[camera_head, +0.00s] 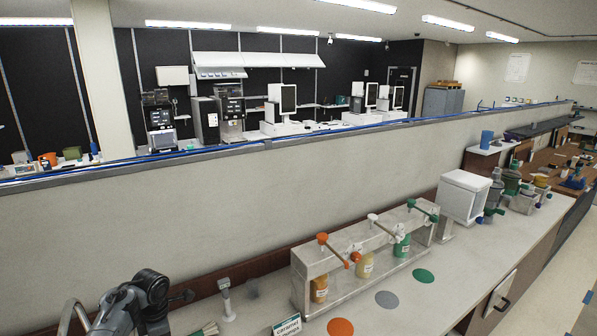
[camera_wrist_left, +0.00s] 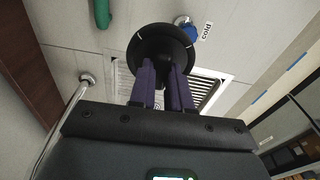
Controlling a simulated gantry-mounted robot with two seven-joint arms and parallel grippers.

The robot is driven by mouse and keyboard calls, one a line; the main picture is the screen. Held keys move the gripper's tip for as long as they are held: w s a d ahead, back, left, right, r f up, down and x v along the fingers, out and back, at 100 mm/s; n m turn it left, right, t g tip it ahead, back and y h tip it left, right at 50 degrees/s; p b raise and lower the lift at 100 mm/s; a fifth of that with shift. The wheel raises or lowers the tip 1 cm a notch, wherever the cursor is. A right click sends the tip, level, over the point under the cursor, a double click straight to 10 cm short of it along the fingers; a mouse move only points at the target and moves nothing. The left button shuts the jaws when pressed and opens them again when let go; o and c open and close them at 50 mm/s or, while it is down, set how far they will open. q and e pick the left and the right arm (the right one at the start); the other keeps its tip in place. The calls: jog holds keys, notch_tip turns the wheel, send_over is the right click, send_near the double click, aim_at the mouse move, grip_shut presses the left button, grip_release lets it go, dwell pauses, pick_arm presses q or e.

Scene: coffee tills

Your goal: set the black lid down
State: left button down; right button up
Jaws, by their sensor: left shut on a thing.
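The black lid (camera_wrist_left: 161,40) is a round dark disc in the left wrist view. My left gripper (camera_wrist_left: 163,72), with purple fingers, is shut on it. The lid is held above a pale counter, over or near a slatted grille (camera_wrist_left: 205,92); I cannot tell the height. In the head view only part of my left arm shows at the lower left; the gripper and lid are hidden there. My right gripper is in neither view.
In the left wrist view a blue knob (camera_wrist_left: 189,31) by a "cold" label (camera_wrist_left: 205,31), a green object (camera_wrist_left: 102,13) and a metal tap (camera_wrist_left: 86,79) are near the lid. In the head view a pump rack (camera_head: 365,250) stands along the counter beside coloured discs (camera_head: 387,299).

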pick_arm(q)
jog(key=shift+s+d+f+b, duration=0.35)
jog(key=shift+s+d+f, duration=0.05)
jog(key=shift+d+f, duration=0.25)
jog(key=shift+d+f+m, duration=0.2)
jog(key=shift+d+m, duration=0.35)
jog(key=shift+m, duration=0.15)
jog(key=s+d+m, duration=0.7)
jog(key=d+m, duration=0.4)
jog(key=d, duration=0.2)
jog(key=s+d+m+t, duration=0.1)
jog(key=s+d+m, duration=0.5)
jog(key=d+m, duration=0.6)
jog(key=shift+s+d+f+t+h, duration=0.15)
jog(key=shift+s+d+t+h, duration=0.2)
jog(key=shift+d, duration=0.4)
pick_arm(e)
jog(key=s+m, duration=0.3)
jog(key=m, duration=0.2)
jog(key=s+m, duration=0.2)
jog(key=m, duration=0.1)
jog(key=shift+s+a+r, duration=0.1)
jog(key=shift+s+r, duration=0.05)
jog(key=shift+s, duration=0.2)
pick_arm(q)
jog(key=shift+a, duration=0.1)
